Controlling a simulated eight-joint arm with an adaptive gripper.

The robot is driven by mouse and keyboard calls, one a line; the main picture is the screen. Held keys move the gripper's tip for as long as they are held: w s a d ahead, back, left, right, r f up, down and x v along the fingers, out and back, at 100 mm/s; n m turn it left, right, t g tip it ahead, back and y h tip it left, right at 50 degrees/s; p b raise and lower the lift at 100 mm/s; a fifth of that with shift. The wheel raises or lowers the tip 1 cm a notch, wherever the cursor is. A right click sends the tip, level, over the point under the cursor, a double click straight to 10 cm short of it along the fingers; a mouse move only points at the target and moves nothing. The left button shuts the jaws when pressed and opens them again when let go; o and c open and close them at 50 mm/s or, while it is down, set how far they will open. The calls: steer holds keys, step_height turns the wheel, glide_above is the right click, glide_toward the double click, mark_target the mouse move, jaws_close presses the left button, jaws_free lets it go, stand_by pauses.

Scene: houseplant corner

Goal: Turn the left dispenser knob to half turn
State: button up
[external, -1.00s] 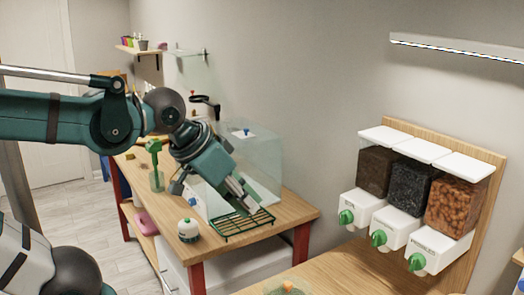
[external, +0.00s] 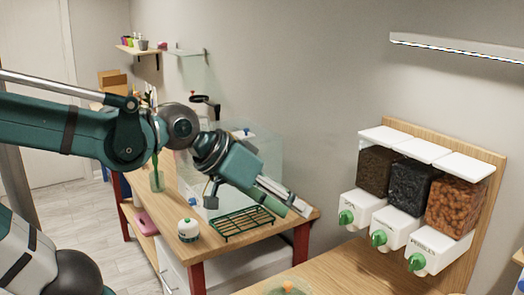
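The left dispenser knob (external: 346,217) is green and sits on the front of a white dispenser box (external: 364,204) below a clear bin of dark brown soil (external: 376,171). My gripper (external: 299,207) is in the air to the left of this knob, apart from it, pointing down and to the right. Its fingers look close together, but I cannot tell whether they are open or shut. The middle knob (external: 379,238) and right knob (external: 416,261) are also green, on similar white boxes.
A wooden board (external: 484,200) backs the dispensers. A wooden counter (external: 345,268) lies below them. On the left table stand a green wire rack (external: 240,225), a glass tank (external: 268,160) and a small white bottle (external: 188,231). The air between my gripper and the dispensers looks clear.

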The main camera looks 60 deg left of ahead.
steer(key=w+d+r+n+t+h+b, duration=0.2)
steer(key=w+d+r+n+t+h, duration=0.1)
steer(key=w+d+r+n+t, duration=0.55)
steer(key=w+a+f+n+y+b, duration=0.2)
steer(key=w+f+n+y, duration=0.1)
steer(key=n, duration=0.3)
steer(key=n+g+y+b, duration=0.25)
steer(key=n+y, duration=0.35)
steer(key=n, duration=0.5)
glide_toward(341, 219)
steer(key=w+p, duration=0.1)
steer(key=shift+w+a, duration=0.1)
steer(key=shift+a, duration=0.05)
steer(key=shift+w, duration=0.2)
steer(key=shift+b+x, duration=0.85)
steer(key=shift+x, duration=2.85)
steer(key=shift+f, duration=0.1)
